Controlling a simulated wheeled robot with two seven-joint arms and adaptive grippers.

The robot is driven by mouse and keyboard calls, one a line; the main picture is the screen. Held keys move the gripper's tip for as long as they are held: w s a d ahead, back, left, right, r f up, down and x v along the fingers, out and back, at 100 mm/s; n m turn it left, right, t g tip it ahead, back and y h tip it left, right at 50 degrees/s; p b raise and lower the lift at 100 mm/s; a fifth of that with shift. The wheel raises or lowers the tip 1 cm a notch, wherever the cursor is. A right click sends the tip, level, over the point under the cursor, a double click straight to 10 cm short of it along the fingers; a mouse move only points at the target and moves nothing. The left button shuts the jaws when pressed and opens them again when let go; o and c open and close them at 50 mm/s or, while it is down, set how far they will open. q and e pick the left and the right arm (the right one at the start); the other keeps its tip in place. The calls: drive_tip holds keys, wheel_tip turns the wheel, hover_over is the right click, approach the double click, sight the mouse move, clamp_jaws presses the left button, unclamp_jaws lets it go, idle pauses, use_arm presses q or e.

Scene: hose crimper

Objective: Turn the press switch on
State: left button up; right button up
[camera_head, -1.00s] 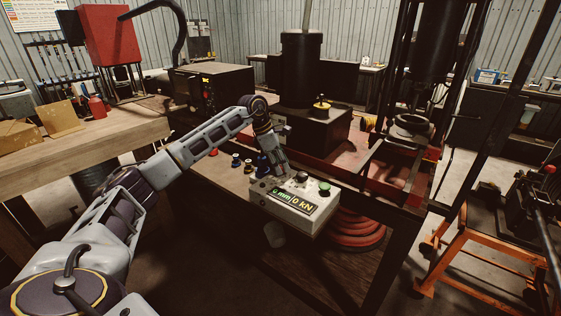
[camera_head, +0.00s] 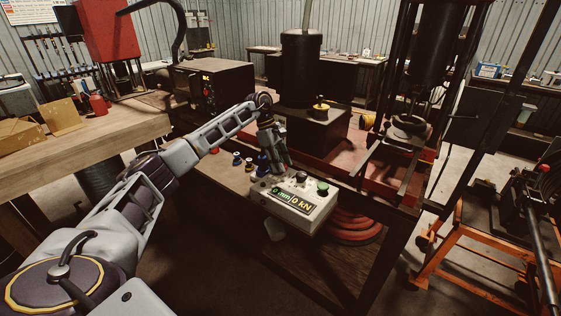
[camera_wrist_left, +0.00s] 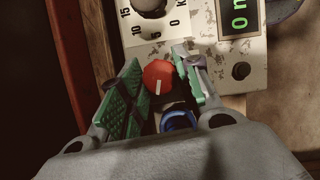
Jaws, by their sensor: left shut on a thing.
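The press control box (camera_head: 287,205) is a worn white box at the front edge of the bench. Its green display (camera_head: 293,200) reads 0 mm and 0 kN. My left gripper (camera_head: 276,170) points down at the box's left end. In the left wrist view, the round red switch (camera_wrist_left: 158,76) with a white line sits between the green finger pads, and the gripper is shut on it. In the head view the gripper hides the switch. The box also carries a dial (camera_wrist_left: 150,6) and a green button (camera_head: 322,188). My right gripper is out of view.
Small blue fittings (camera_head: 249,165) stand left of the box, and a blue part (camera_wrist_left: 178,120) shows between the finger bases. A black cylinder (camera_head: 301,70) stands behind. A red coiled hose (camera_head: 354,226) lies below. An orange stand (camera_head: 450,240) is at the right.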

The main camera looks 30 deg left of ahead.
use_arm(q)
drive_tip(key=shift+w+r+m+g, duration=0.15)
drive_tip(key=shift+m+g, duration=0.25)
drive_tip(key=shift+m, duration=0.7)
drive_tip(key=shift+m+g, duration=0.5)
drive_tip(key=shift+m, duration=0.7)
drive_tip(key=shift+m+y+p, duration=0.3)
drive_tip(key=shift+m, duration=0.2)
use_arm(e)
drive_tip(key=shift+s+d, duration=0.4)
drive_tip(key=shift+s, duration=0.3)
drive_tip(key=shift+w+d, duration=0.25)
use_arm(q)
drive_tip(key=o, duration=0.9)
drive_tip(key=shift+o, duration=0.5)
drive_tip(key=shift+g, duration=0.3)
drive_tip(key=v, duration=1.1)
drive_tip(key=shift+r, duration=0.35)
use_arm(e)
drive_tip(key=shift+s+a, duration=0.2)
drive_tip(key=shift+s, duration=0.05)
